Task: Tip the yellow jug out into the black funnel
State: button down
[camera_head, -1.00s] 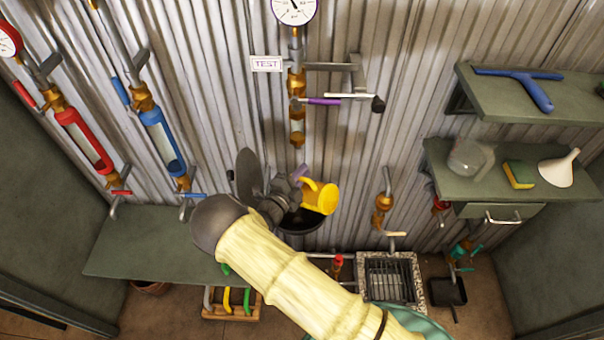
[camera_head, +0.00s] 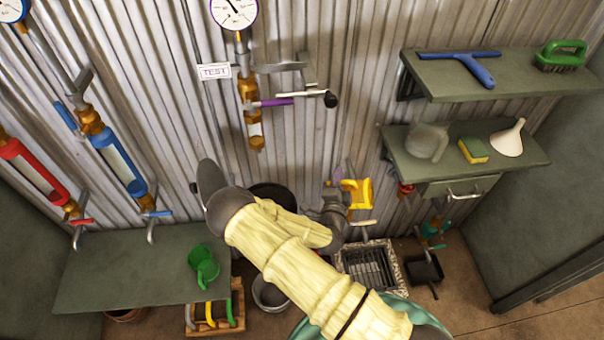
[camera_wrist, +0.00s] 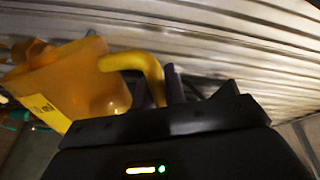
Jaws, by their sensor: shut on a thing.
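The yellow jug (camera_head: 357,193) is up in the air near the corrugated wall, right of the black funnel. My gripper (camera_head: 338,193) is shut on its handle. In the wrist view the jug (camera_wrist: 75,82) is at the left, its yellow handle running to my gripper's fingers (camera_wrist: 163,90). The jug looks tilted in the wrist view, partly from the camera's own angle. I cannot see what is in it. The black funnel (camera_head: 270,192) shows as a dark rim behind my arm; most of it is hidden, and the jug is not over it.
A green jug (camera_head: 204,265) stands on the bench (camera_head: 130,270) at left. The lower shelf (camera_head: 440,170) at right holds a clear jug (camera_head: 427,142), a sponge (camera_head: 473,151) and a white funnel (camera_head: 508,138). A floor drain (camera_head: 366,268) lies below. Pipes with levers line the wall.

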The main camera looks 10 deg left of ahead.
jog(key=s+d, duration=0.1)
jog(key=d, duration=0.2)
jog(key=s+d+f+y, duration=0.1)
jog(key=d, duration=0.3)
jog(key=s+d+n+y, duration=0.1)
jog(key=d, duration=0.2)
jog(key=shift+s+d+f, duration=0.15)
jog(key=shift+s+f, duration=0.05)
jog(key=shift+f, duration=0.05)
